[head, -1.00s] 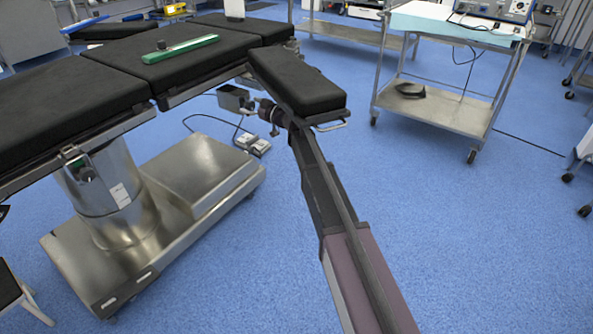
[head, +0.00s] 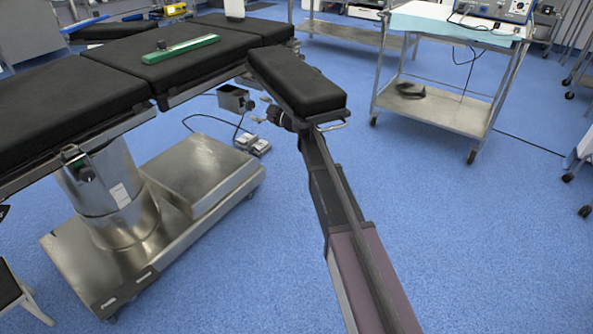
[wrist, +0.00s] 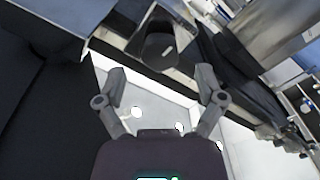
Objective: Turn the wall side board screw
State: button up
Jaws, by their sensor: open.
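A dark, rounded knob (wrist: 158,50), which looks like the board screw, sits just beyond my fingertips in the wrist view, on a metal rail or bracket. My gripper (wrist: 161,75) is open, with one finger on each side below the knob and a clear gap between them. The fingers do not appear to grip it. In the head view my gripper (head: 258,118) is small beside the padded side board (head: 297,80), under its left edge. The screw cannot be made out clearly there.
The black-padded operating table (head: 75,95) fills the left, with a green tray-like object (head: 180,49) on it. A grey metal box (head: 236,99) hangs near my gripper. A foot pedal (head: 252,144) lies on the floor. A trolley (head: 440,107) stands right; floor between is clear.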

jog(key=v, duration=1)
jog(key=s+d+f+m+g+h+p, duration=0.1)
jog(key=s+d+f+m+g+h, duration=0.1)
jog(key=s, duration=0.6)
jog(key=s+d+f+m+g+h+p, duration=0.2)
jog(key=s+f+m+g+h, duration=0.2)
jog(key=s+f, duration=0.3)
jog(key=shift+s+f+m+g, duration=0.2)
jog(key=shift+s+m+g, duration=0.15)
jog(key=shift+m, duration=0.45)
jog(key=shift+a, duration=0.1)
jog(key=w+a+r+m+t+y+b, duration=0.1)
jog(key=w+a+r+m+t+y, duration=0.1)
jog(key=w, duration=0.6)
jog(key=w+a+r+m+t+y+b, duration=0.1)
jog(key=w+r+m+t+y+b, duration=0.1)
jog(key=w+r+m+t+y, duration=0.2)
jog(key=w+r+m, duration=0.3)
jog(key=w, duration=0.1)
jog(key=shift+a+r+t, duration=0.25)
jog(key=shift+a+t, duration=0.1)
